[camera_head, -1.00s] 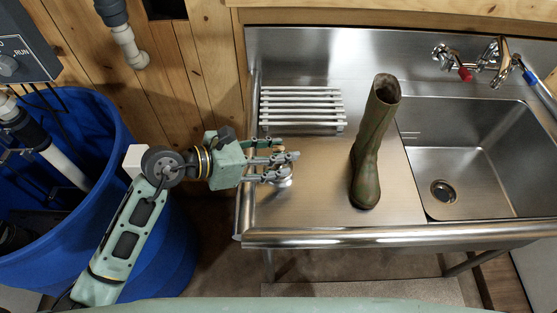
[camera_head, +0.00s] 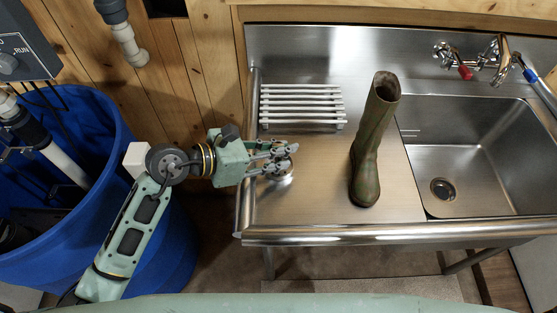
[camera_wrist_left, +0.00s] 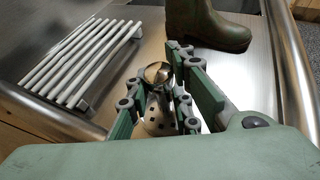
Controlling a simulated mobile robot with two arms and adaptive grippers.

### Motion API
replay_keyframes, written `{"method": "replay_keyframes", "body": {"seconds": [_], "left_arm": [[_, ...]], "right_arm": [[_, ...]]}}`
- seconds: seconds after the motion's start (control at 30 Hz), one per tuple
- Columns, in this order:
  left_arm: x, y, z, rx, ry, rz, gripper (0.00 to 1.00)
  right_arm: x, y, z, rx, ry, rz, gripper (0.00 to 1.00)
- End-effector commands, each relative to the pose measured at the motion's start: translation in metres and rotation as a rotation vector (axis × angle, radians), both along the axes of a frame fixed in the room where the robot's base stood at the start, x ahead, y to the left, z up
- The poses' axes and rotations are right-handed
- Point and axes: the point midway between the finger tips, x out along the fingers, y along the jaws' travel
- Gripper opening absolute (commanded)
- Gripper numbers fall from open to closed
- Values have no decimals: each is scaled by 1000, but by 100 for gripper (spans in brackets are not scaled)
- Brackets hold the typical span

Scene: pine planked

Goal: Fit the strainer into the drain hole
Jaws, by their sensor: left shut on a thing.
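The strainer (camera_wrist_left: 159,118) is a shiny metal cup with small holes and a round knob (camera_wrist_left: 158,73) on top. My left gripper (camera_head: 280,160) is shut on the strainer over the left end of the steel drainboard; in the left wrist view the fingers (camera_wrist_left: 158,90) lie on either side of the knob. In the head view the strainer (camera_head: 284,178) is mostly hidden by the fingers. I cannot tell whether it still touches the board. The drain hole (camera_head: 443,190) is in the floor of the sink basin at the right. My right gripper is not in view.
A green rubber boot (camera_head: 372,140) stands upright on the drainboard between my left gripper and the basin (camera_head: 480,150). A white slatted rack (camera_head: 302,107) lies behind the gripper. Faucet taps (camera_head: 480,62) are at the back right. A blue barrel (camera_head: 160,250) stands at the left.

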Motion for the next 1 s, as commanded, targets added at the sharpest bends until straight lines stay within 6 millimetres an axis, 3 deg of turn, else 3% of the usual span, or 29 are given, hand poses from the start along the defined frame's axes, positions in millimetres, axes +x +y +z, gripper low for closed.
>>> {"method": "replay_keyframes", "body": {"seconds": [0.27, 0.53, 0.8, 1.0], "left_arm": [[0, 0, 5, 0, -1, 0, 0], [1, 0, 44, 2, -9, -2, 0], [-33, -56, 80, -4, -5, -7, 0], [-51, -85, 101, -4, -4, -3, 0]], "right_arm": [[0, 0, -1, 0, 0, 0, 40], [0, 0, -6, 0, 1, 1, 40], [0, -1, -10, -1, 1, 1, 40], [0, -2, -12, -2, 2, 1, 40]]}}
